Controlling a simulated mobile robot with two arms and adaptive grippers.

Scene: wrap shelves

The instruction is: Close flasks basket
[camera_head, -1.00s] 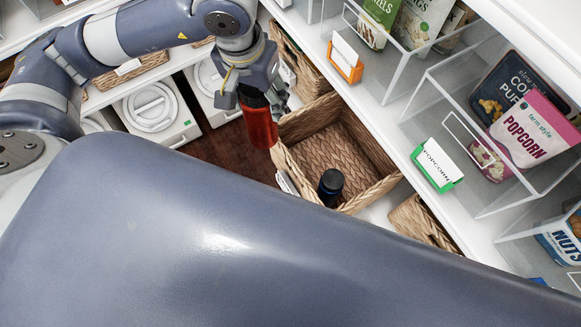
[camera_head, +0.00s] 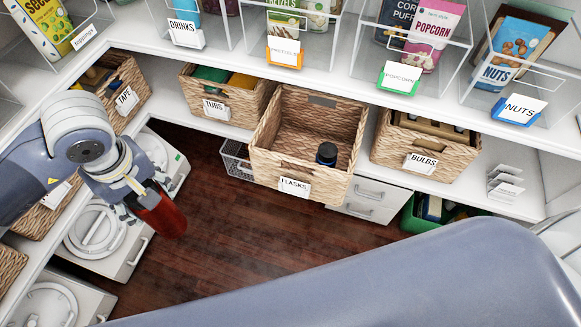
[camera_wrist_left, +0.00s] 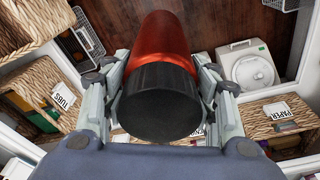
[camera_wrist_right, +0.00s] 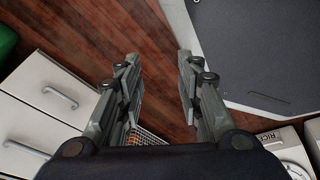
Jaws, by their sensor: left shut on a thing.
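The flasks basket (camera_head: 262,170) is a woven basket with a FLASKS label (camera_head: 295,186). It sticks out from the shelf in the middle of the head view. A dark flask with a blue band (camera_head: 327,154) stands inside it at the right. My left gripper (camera_head: 150,200) is shut on a red flask with a black cap (camera_head: 163,217), held over the floor left of the basket. The same red flask fills the middle of the left wrist view (camera_wrist_left: 160,60). My right gripper (camera_wrist_right: 158,65) is open and empty above the floor; in the head view it is hidden.
The tubs basket (camera_head: 222,97) stands left of the flasks basket and the bulbs basket (camera_head: 425,146) right of it. A wire basket (camera_head: 235,158) and a white drawer unit (camera_head: 370,200) sit below. Clear snack bins line the shelf above. The wooden floor (camera_head: 250,240) in front is clear.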

